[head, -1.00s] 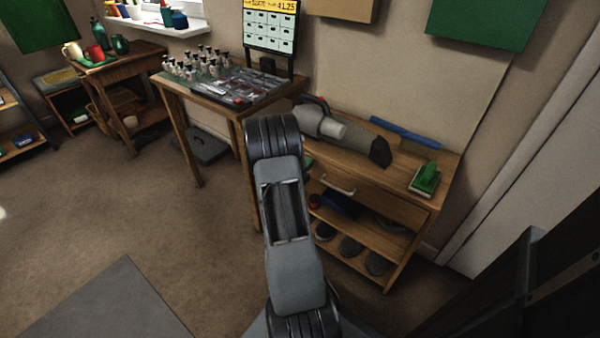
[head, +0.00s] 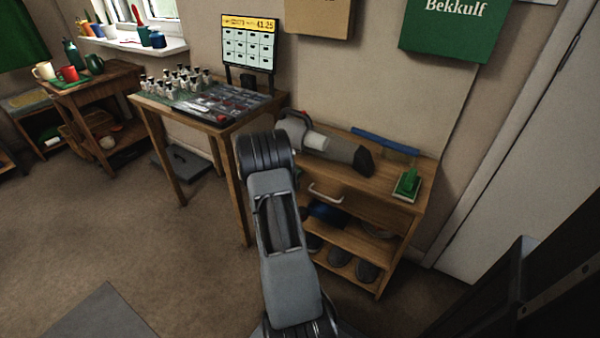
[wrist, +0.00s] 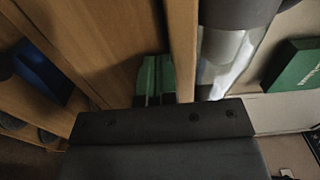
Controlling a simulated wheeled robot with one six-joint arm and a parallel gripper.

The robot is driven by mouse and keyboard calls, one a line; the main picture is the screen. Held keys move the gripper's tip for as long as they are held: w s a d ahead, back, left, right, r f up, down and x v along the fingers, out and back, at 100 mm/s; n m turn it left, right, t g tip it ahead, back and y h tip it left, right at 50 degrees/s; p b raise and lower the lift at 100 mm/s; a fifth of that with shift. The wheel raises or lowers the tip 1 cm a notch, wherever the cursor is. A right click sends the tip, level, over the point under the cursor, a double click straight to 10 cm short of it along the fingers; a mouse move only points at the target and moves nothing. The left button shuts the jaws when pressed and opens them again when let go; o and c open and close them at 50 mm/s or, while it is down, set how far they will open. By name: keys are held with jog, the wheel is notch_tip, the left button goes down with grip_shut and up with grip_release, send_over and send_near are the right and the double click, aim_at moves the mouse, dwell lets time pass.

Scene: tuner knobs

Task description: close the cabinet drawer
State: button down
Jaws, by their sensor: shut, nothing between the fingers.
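The wooden cabinet (head: 425,200) stands right of my arm in the head view. Its drawer (head: 365,204), with a pale bar handle (head: 325,193), is just under the top. My arm hides its left end, and I cannot tell how far it stands out. In the wrist view my gripper (wrist: 156,62) is shut and empty, its green fingers side by side at the middle. They are in front of the cabinet's wood, near the long edge of the top (wrist: 183,45); contact cannot be told.
A grey handheld vacuum (head: 330,148), a blue bar (head: 384,140) and a green-handled brush (head: 408,183) lie on the cabinet top. A table (head: 150,105) with bottles and a tray is at its left. Open floor (head: 150,260) lies left of my arm.

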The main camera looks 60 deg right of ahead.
jog(key=shift+d+r, duration=0.45)
jog(key=shift+r, duration=0.05)
jog(key=shift+a, duration=0.15)
jog(key=s+a+f+p, duration=0.1)
jog(key=a+p, duration=0.3)
jog(key=a, duration=1)
jog(key=shift+a, duration=0.3)
